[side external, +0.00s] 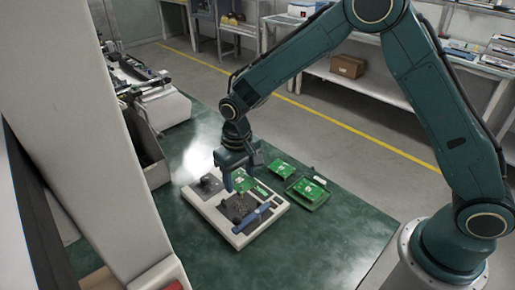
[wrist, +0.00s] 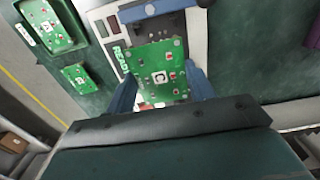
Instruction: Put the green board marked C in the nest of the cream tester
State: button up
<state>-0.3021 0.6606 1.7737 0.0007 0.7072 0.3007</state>
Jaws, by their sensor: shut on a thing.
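My gripper (side external: 240,172) is shut on a green board (side external: 243,184), held above the cream tester (side external: 236,240). In the wrist view the board (wrist: 158,72) sits between the two blue fingers of my gripper (wrist: 162,90). A white square with a dark mark is at its middle; I cannot read the letter surely. The tester (wrist: 196,40) is behind the board, with a READY label beside it. The dark nest area (side external: 236,207) is below the board and partly hidden. A blue bar (side external: 253,218) crosses the tester near it.
One loose green board (side external: 283,168) lies on the green table (side external: 335,232). Another board (side external: 308,187) lies in a green tray (side external: 318,204) at the right. A grey bin (side external: 146,150) stands at the left. The table front right is clear.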

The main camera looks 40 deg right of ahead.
jog(key=shift+s, duration=0.15)
jog(key=shift+f, duration=0.15)
send_over(242, 208)
jog(key=shift+f, duration=3.3)
jog(key=shift+f, duration=0.8)
jog(key=o, duration=0.9)
jog(key=c, duration=0.3)
jog(key=shift+r, duration=0.15)
jog(key=shift+c, duration=0.2)
jog(key=shift+r, duration=3.35)
